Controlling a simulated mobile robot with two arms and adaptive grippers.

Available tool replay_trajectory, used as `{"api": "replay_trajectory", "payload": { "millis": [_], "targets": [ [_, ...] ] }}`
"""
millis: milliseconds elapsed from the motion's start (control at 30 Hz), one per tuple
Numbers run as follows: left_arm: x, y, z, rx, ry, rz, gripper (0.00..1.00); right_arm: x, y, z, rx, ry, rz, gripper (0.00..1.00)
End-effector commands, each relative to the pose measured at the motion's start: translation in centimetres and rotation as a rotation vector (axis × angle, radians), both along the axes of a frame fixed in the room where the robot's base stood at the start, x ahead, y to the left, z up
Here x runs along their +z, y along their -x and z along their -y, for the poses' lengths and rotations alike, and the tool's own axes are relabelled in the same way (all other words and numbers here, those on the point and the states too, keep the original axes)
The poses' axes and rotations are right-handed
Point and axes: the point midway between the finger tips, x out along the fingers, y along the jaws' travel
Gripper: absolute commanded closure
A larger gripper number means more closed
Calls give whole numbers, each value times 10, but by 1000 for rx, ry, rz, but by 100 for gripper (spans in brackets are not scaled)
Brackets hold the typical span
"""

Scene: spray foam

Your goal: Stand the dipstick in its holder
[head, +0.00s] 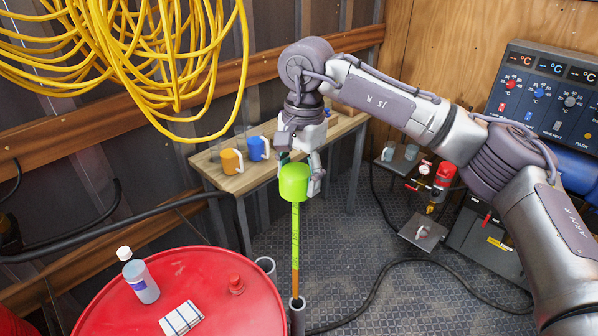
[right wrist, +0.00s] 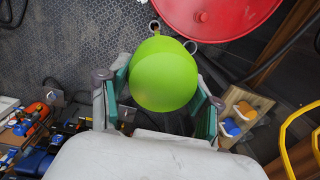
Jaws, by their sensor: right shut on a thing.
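The dipstick has a bright green cap (head: 294,182) and a thin yellow-green to orange rod (head: 295,245). It hangs upright below my right gripper (head: 301,172), which is shut on the cap. The holder looks to be a grey upright tube (head: 297,318) beside the red drum. The rod's lower end meets the tube's mouth in the head view; I cannot tell how deep it is inside. My left gripper is out of view.
A second grey tube (head: 266,266) stands close by. The red drum (head: 190,270) carries a bottle (head: 140,280), a folded cloth (head: 181,318) and a red cap. A wooden bench (head: 225,180) with orange and blue mugs stands behind. Black hoses lie on the floor.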

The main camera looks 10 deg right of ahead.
Motion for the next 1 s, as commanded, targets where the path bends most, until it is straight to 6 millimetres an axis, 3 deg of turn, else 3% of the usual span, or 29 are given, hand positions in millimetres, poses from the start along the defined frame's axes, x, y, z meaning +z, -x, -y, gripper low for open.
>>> {"api": "replay_trajectory", "payload": {
  "millis": [67,167,533,1000],
  "targets": [
    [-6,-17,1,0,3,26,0,-13,0,0,0,1,-2,95],
    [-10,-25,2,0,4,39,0,-25,1,0,1,1,-2,95],
    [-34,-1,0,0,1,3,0,-69,0,0,0,0,0,95],
    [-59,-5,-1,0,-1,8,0,-126,1,0,0,0,-1,95]
  ]
}}
